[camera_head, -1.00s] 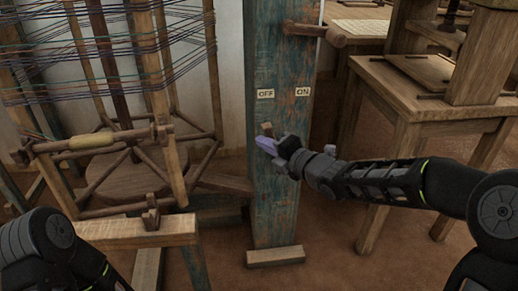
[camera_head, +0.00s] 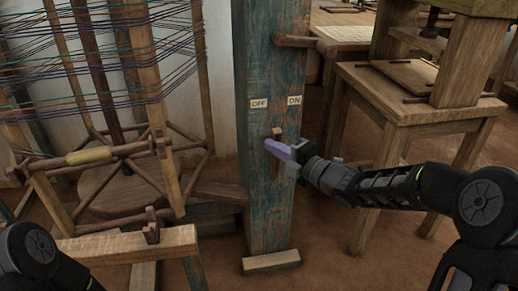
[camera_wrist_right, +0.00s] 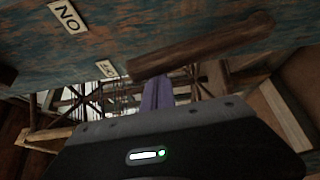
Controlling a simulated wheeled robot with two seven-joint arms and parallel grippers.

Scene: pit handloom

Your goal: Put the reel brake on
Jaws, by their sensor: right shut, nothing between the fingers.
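The reel brake lever (camera_head: 277,132) is a short wooden bar on the front of the worn blue-green post (camera_head: 268,215). It stands about upright, its top below and between the OFF label (camera_head: 259,104) and the ON label (camera_head: 294,100). My right gripper (camera_head: 271,147) is shut, with its purple fingers across the lever's left side and partly in front of it. In the right wrist view, the lever (camera_wrist_right: 205,45) passes close beyond the fingers (camera_wrist_right: 157,93); whether they touch is unclear. My left gripper is out of view; only its arm shows.
A wooden reel frame with coloured threads (camera_head: 90,50) stands at left. A wooden peg (camera_head: 305,42) sticks out of the post above the labels. A wooden table (camera_head: 420,105) stands at right, behind my right arm. Bare floor lies around the post foot (camera_head: 271,262).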

